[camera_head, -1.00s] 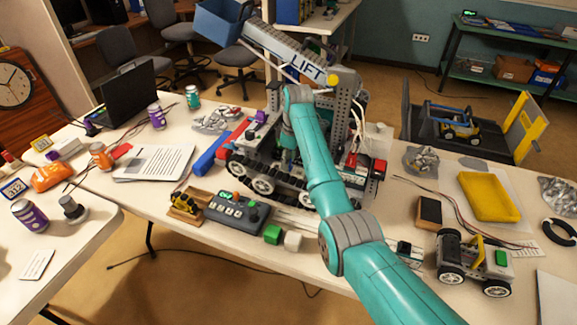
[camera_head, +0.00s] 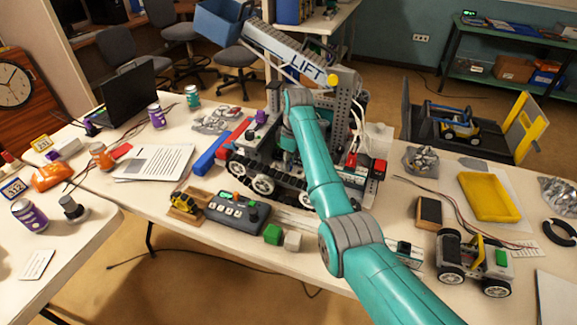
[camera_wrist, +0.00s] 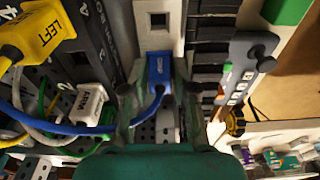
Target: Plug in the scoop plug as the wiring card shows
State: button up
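A blue plug (camera_wrist: 159,70) with a small white label, too blurred to read, is in the middle of the wrist view. A blue cable runs from its lower end to the left. My gripper (camera_wrist: 160,95) is around it, one dark green finger on each side, with narrow gaps that look clear of the plug. Whether the plug is seated is hidden. A square socket (camera_wrist: 158,20) shows empty above it on a pale panel. A white plug marked ARM (camera_wrist: 86,104) and a yellow plug marked LEFT (camera_wrist: 38,34) are to the left. The head view hides my gripper behind the tracked LIFT robot (camera_head: 265,165).
A grey button controller (camera_head: 237,212) and green block (camera_head: 272,234) stand in front of the LIFT robot. A small wheeled vehicle (camera_head: 476,262) and yellow tray (camera_head: 489,196) are at right. Printed sheets (camera_head: 155,162) and a small white card (camera_head: 38,265) lie at left.

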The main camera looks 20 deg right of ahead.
grip_shut()
jog(key=shift+r, duration=0.1)
jog(key=shift+r, duration=1.9)
